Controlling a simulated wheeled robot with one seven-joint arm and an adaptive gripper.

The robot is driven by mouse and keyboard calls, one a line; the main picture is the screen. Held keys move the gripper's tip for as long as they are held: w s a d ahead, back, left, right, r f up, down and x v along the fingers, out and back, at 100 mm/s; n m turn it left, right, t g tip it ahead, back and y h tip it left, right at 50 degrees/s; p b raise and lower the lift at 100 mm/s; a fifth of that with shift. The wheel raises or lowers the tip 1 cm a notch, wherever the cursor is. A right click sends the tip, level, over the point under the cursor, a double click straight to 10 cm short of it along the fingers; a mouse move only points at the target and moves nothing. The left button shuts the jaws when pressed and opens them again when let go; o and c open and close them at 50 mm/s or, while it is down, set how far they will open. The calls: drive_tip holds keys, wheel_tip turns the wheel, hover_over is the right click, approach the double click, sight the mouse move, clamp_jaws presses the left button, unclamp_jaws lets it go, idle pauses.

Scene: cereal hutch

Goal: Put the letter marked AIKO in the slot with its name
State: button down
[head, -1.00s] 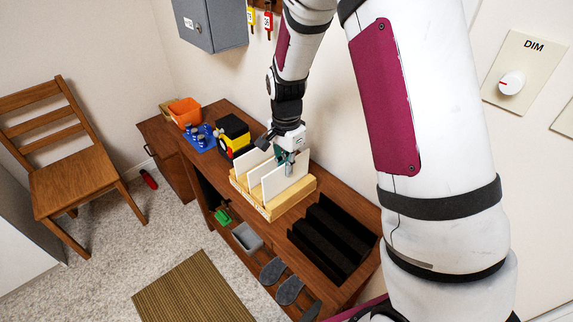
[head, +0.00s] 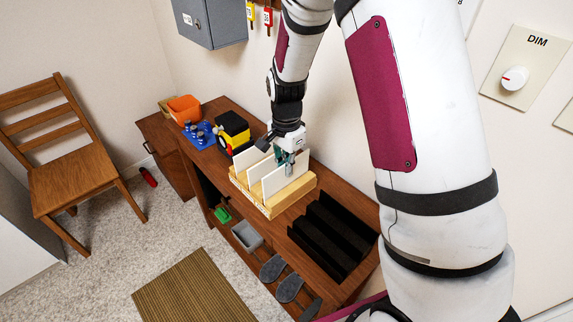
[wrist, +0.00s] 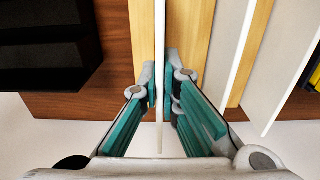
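Upright white letters stand in a light wooden holder (head: 270,210) on the brown bench. My gripper (head: 287,164) is over the holder, at the nearest letter (head: 291,180) on the right. In the wrist view, the teal fingers of my gripper (wrist: 161,85) lie on both sides of this letter's thin edge (wrist: 160,30) and appear to press on it. The letter still stands in the holder. Another letter (head: 247,160) stands to its left. I can read no name on any letter or slot.
A black stepped rack (head: 335,238) lies on the bench right of the holder. A yellow, black and red object (head: 233,130), a blue tray (head: 199,137) and an orange bin (head: 184,108) stand further left. The wall is close behind the bench.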

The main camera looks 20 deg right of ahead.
idle(0.3)
drive_tip(key=c, duration=1.7)
unclamp_jaws()
drive_tip(key=shift+o, duration=0.5)
drive_tip(key=shift+o, duration=1.4)
drive_tip(key=shift+r+p, duration=1.15)
drive_tip(key=shift+r, duration=1.35)
